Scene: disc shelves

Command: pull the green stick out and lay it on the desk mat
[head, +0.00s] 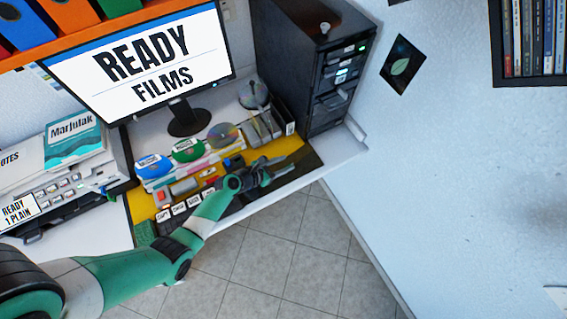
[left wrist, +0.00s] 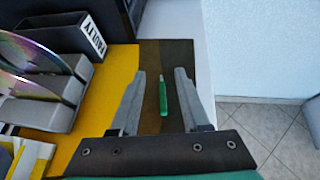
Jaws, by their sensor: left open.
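The green stick (left wrist: 163,99), slim with a pale tip, lies on the dark brown part of the desk mat (left wrist: 172,55) in the left wrist view. My left gripper (left wrist: 160,78) is open, with one finger on each side of the stick and a gap on both sides. In the head view my left gripper (head: 279,169) is over the mat's dark right end, and I cannot make out the stick there. The mat's yellow part (left wrist: 105,88) is left of the stick. My right gripper is in neither view.
Grey slotted holders with discs (left wrist: 58,98) stand left of the gripper. Small labelled blocks (head: 180,209) line the desk's front. A black computer tower (head: 325,75) stands behind. The desk ends just right of the mat, with tiled floor (head: 285,240) below.

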